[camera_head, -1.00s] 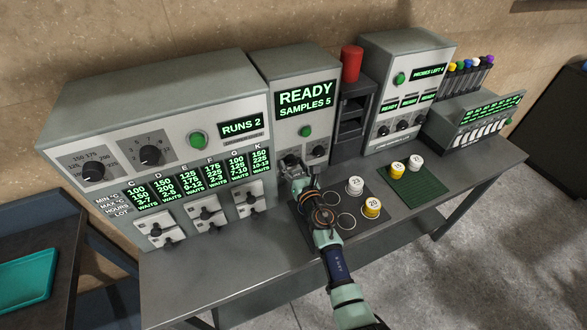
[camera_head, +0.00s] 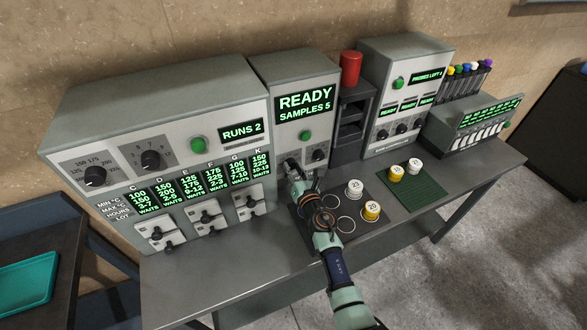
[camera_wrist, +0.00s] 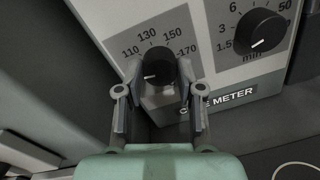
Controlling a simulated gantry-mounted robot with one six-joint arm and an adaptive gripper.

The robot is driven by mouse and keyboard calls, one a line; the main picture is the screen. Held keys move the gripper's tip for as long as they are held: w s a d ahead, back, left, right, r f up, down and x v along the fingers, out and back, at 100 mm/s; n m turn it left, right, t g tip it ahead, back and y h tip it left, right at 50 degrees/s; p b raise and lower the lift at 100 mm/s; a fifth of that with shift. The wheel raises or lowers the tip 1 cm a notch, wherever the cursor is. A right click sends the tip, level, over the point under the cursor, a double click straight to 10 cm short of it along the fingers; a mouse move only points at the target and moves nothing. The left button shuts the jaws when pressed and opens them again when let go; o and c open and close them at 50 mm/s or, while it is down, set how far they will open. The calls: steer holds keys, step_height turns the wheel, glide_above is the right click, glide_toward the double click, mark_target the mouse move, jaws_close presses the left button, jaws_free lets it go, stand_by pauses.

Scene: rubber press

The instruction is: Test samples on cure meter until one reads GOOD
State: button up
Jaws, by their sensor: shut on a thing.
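The cure meter (camera_head: 290,122) shows READY and SAMPLES 5, with a green button (camera_head: 305,135). In the wrist view, my gripper (camera_wrist: 158,80) has its fingers on either side of the meter's black temperature dial (camera_wrist: 157,62) and is shut on it. The dial's white mark points left and slightly down, near the low end. The minutes dial (camera_wrist: 257,33) to its right is untouched, its mark pointing lower left. White sample 23 (camera_head: 355,187) and yellow sample 20 (camera_head: 371,210) stand on the dark ringed mat. A yellow sample (camera_head: 396,173) and a white one (camera_head: 415,166) stand on the green mat (camera_head: 420,190).
A large press (camera_head: 190,140) showing RUNS 2 is left of the meter. A dark shelf unit with a red cylinder (camera_head: 350,66) on top stands right of it, then a PROBES LEFT unit (camera_head: 405,90). Empty rings (camera_head: 346,224) show on the dark mat. The bench front is clear.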

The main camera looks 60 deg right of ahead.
steer(key=m+p, duration=0.2)
steer(key=m, duration=0.4)
steer(key=shift+r+p, duration=0.2)
steer(key=shift+p, duration=0.1)
steer(key=m+p, duration=0.2)
steer(key=m, duration=0.4)
steer(key=shift+y, duration=0.4)
steer(key=m+p, duration=0.2)
steer(key=m, duration=0.4)
steer(key=shift+d, duration=0.1)
steer(key=m, duration=0.3)
steer(key=m+p, duration=0.1)
steer(key=m, duration=0.1)
steer(key=shift+m+t+y, duration=0.3)
steer(key=shift+m, duration=0.1)
steer(key=o, duration=1.2)
steer(key=shift+f, duration=0.1)
steer(key=shift+c, duration=0.2)
